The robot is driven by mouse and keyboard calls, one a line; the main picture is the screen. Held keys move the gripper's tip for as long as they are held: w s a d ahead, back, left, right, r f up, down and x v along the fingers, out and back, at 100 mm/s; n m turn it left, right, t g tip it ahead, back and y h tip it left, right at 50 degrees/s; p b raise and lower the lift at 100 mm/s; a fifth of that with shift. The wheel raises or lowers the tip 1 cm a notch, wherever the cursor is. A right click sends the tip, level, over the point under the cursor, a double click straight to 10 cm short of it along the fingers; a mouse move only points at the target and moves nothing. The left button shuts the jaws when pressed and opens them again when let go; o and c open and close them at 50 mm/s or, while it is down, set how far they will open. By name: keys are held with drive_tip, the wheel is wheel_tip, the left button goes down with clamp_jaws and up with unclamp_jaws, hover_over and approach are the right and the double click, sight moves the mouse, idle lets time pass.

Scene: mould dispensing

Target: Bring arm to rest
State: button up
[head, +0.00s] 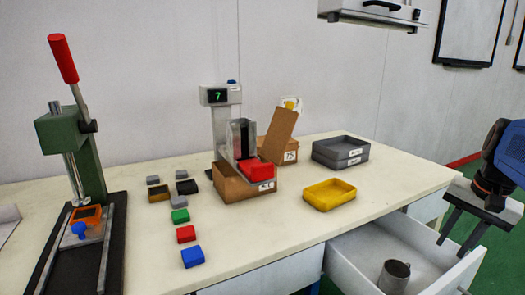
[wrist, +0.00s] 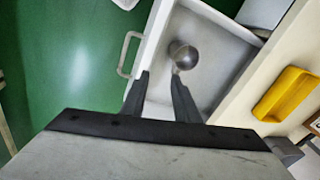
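My gripper (head: 462,228) is at the right side of the head view, above the open drawer's front right edge. Its two dark fingers point down and stand apart with nothing between them. In the wrist view my gripper (wrist: 160,85) also shows open, with the fingers spread over the drawer. A grey metal cup (head: 394,277) stands inside the white drawer (head: 350,252), below and apart from the fingers. The cup also shows in the wrist view (wrist: 184,55), beyond the fingertips.
The table (head: 270,225) holds a yellow tray (head: 329,194), stacked grey trays (head: 340,151), cardboard boxes (head: 238,187), a dispenser with a green "7" display (head: 217,96), several coloured blocks (head: 192,257) and a green press (head: 75,150). The drawer juts out below my gripper. Green floor lies beyond it.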

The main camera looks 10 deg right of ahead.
drive_tip(key=s+a+f+n+t, duration=0.1)
drive_tip(key=a+f+n, duration=0.3)
drive_tip(key=a, duration=0.6)
drive_tip(key=s+a+f+n+t, duration=0.1)
drive_tip(key=s+a+f+n, duration=0.1)
drive_tip(key=a+f+n, duration=0.2)
drive_tip(key=a+n, duration=0.3)
drive_tip(key=a, duration=0.4)
drive_tip(key=shift+s+f+t, duration=0.2)
drive_tip(key=shift+t, duration=0.2)
